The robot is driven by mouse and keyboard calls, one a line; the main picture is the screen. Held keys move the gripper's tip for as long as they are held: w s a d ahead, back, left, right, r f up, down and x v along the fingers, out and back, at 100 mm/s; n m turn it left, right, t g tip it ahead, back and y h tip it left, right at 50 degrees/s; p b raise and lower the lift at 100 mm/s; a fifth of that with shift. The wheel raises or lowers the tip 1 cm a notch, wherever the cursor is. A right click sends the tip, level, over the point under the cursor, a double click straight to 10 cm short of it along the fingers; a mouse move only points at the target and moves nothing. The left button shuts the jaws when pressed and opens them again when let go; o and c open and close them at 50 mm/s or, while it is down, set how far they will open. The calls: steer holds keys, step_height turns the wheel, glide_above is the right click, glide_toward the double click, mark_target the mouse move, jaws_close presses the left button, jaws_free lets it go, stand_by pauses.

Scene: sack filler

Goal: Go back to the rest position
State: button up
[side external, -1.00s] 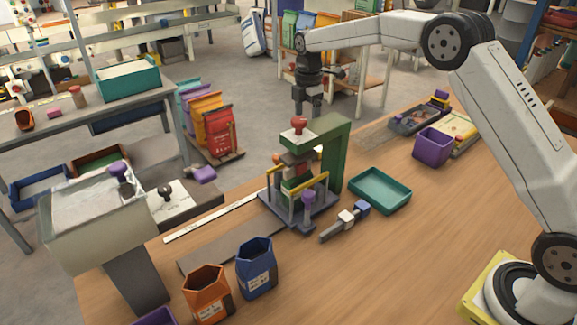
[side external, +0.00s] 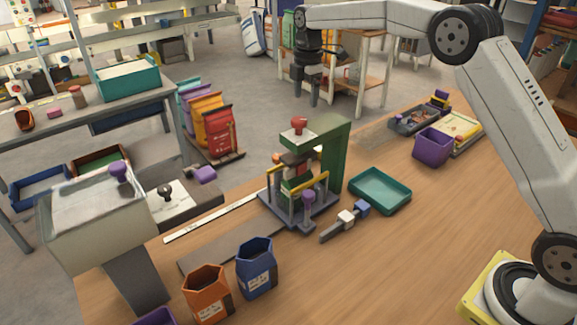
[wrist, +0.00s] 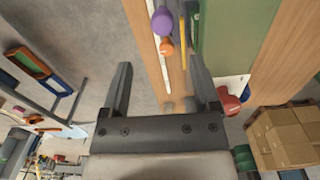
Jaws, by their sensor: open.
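My gripper (side external: 306,98) is in the air above and behind the green press-like stand (side external: 335,155) with a red knob (side external: 298,123) on top. Its two fingers point down, spread apart, with nothing between them. In the wrist view my gripper (wrist: 159,65) is also open and empty. The green stand (wrist: 235,35) shows at the upper right there, close to the right finger in the picture. No marker for a rest position is visible.
The stand is on the wooden table (side external: 420,235). A teal tray (side external: 380,205), a purple bin (side external: 433,146), an orange pot (side external: 207,295) and a blue pot (side external: 257,280) surround it. A grey hopper (side external: 95,225) stands at left. The air around my gripper looks clear.

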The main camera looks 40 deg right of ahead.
steer(key=w+a+r+m+t+y, duration=0.15)
steer(key=a+r+m+y, duration=0.25)
steer(key=a+r+m, duration=0.6)
steer(key=s+f+m, duration=0.2)
steer(key=s+m, duration=0.1)
steer(key=s, duration=0.1)
steer(key=s+f+m+t+h, duration=0.1)
steer(key=s+f+m, duration=0.2)
steer(key=s, duration=0.1)
steer(key=s+f+m+t, duration=0.1)
steer(key=s+f+m, duration=0.1)
steer(key=s, duration=0.2)
steer(key=shift+s+d+f+m, duration=0.2)
steer(key=shift+d+f+m, duration=0.15)
steer(key=shift+m, duration=0.05)
steer(key=s+d+f+h, duration=0.1)
steer(key=s+d+f, duration=0.1)
steer(key=s+f, duration=0.4)
steer(key=s+d+f+n+g+h, duration=0.1)
steer(key=s+d+f+h, duration=0.1)
steer(key=s+f, duration=0.5)
steer(key=s+d, duration=0.1)
steer(key=s, duration=0.5)
steer(key=shift+s+d+f, duration=0.15)
steer(key=shift+s+d, duration=0.2)
